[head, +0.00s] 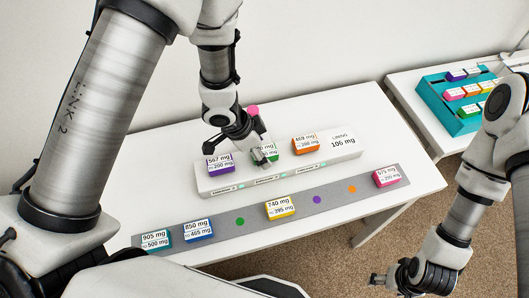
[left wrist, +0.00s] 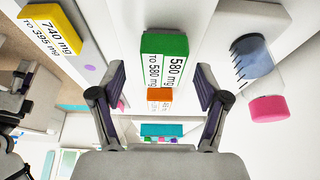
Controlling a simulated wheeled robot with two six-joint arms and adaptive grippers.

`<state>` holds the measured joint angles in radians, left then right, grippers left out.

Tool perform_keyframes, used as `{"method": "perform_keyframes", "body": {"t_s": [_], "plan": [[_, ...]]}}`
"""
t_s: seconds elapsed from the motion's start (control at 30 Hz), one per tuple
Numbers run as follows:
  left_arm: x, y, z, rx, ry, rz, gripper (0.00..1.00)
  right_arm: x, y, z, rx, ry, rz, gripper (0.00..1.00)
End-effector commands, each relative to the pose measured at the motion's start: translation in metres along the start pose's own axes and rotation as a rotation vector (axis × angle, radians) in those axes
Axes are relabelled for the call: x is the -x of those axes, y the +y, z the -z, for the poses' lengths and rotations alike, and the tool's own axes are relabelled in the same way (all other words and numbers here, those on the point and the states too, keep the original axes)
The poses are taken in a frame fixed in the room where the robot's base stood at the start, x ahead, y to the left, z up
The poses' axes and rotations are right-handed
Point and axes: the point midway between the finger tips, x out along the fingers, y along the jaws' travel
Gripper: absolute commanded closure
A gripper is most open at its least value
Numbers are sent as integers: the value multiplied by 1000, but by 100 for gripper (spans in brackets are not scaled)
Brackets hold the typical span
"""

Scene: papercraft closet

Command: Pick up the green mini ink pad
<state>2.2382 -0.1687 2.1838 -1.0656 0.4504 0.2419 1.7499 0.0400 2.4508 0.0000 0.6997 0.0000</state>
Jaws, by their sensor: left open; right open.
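The green mini ink pad (head: 270,152) sits on the white raised stand between a purple pad (head: 219,165) and an orange pad (head: 305,145). My left gripper (head: 258,158) is open right over it and hides part of it. In the left wrist view the green pad (left wrist: 165,46), with a "580 mg" label, lies between the two open fingers (left wrist: 161,80), with gaps on both sides. I cannot tell how far above it the fingertips are. My right gripper (head: 376,280) is open and empty, low at the right, away from the table.
A grey strip (head: 330,205) in front holds teal (head: 156,241), blue (head: 199,231), yellow (head: 280,209) and pink (head: 387,178) pads. A pink-ended object (head: 252,110) stands behind my left gripper. A teal tray (head: 432,98) of pads is on another table.

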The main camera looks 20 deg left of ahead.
Motion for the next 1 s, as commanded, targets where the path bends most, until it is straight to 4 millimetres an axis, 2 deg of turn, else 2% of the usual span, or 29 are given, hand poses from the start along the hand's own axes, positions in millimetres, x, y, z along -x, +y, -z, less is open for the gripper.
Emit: {"method": "perform_keyframes", "body": {"t_s": [0.1,0.27,0.3,0.47,0.5,0.83,1.0], "plan": [[-12,0,0,1,0,0,25,-2,0,0,0,1,0,30],[-12,0,0,1,1,1,25,-2,0,0,0,1,0,30],[-12,0,0,1,1,1,29,-2,0,0,0,1,0,30],[-12,0,0,1,0,0,85,-2,0,0,0,1,0,30],[-12,0,0,1,0,0,89,-2,0,0,0,1,0,30],[-11,0,0,2,-1,0,90,-1,0,0,0,1,0,30],[-3,0,3,3,-1,0,90,9,0,0,0,1,0,30]]}}
